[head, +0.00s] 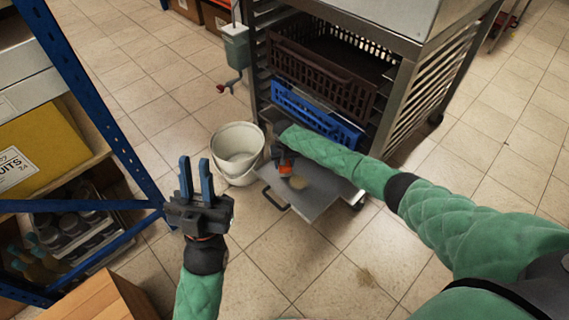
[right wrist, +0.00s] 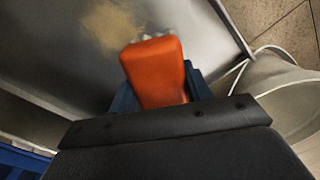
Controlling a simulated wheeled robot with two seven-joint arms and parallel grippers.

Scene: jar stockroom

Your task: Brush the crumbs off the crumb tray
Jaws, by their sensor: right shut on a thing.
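The crumb tray (head: 323,190) is a flat grey metal sheet sticking out of the bottom of the metal rack, with a dark handle at its front. A tan patch of crumbs (head: 300,183) lies on it, and the crumbs also show in the right wrist view (right wrist: 110,25). My right gripper (head: 284,160) is over the tray, shut on an orange-handled brush (right wrist: 155,70). Pale bristle tips show beyond the handle; I cannot tell whether they touch the tray. My left gripper (head: 196,162) is open and empty, in front of the bucket and to its left.
A white bucket (head: 238,150) stands on the floor left of the tray. The rack (head: 405,105) holds a brown crate (head: 325,75) and a blue crate (head: 315,115). A blue-framed shelf (head: 105,120) stands at left.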

